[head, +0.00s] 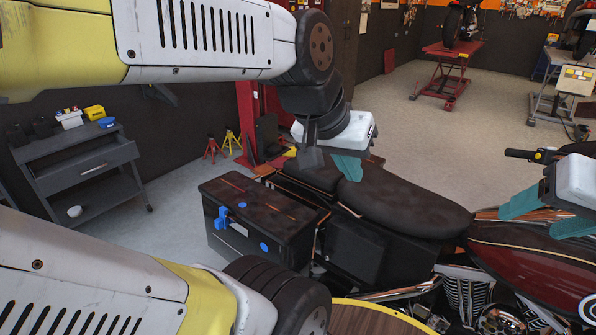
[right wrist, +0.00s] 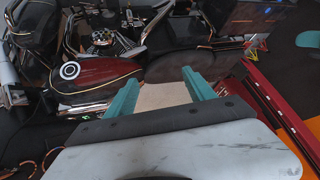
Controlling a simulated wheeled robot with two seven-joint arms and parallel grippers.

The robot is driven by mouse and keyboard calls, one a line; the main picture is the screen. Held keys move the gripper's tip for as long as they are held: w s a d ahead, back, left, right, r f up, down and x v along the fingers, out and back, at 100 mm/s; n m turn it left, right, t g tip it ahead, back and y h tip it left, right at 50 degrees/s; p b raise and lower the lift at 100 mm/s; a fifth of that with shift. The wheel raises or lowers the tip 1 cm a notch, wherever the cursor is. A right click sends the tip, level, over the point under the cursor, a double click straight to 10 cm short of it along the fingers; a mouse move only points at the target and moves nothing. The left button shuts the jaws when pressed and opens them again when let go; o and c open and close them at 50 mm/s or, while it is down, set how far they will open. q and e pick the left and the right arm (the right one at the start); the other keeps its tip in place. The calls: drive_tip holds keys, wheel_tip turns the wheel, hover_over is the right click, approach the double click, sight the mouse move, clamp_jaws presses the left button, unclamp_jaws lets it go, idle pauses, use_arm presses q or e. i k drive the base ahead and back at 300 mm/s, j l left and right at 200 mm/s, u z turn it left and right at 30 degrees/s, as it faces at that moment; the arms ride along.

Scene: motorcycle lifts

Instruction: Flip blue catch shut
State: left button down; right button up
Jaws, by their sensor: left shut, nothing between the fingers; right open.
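A black case (head: 268,219) stands at the rear of the motorcycle in the head view. A blue catch (head: 226,219) sits on its front face near the left end and seems to stick out from it. My left gripper (head: 349,168) is shut and empty, above the seat, to the right of the case and apart from the catch. My right gripper (head: 547,217) is open and empty over the red tank, far right of the catch. Its two teal fingers (right wrist: 160,93) stand apart in the right wrist view. The case (right wrist: 252,18) also shows at that view's top right.
The motorcycle's black seat (head: 412,203) and red tank (head: 535,249) fill the right side. A grey tool cart (head: 88,165) stands at the left. Red and yellow stands (head: 230,140) are behind the case. Floor left of the case is clear.

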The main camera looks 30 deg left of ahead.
sight(222, 222)
drive_tip(key=u, duration=1.8)
drive_tip(key=i+j+u, duration=0.1)
drive_tip(key=i+j, duration=0.2)
drive_tip(key=i, duration=0.15)
drive_tip(key=i+j+u, duration=0.1)
drive_tip(key=i+j, duration=0.2)
drive_tip(key=i, duration=0.15)
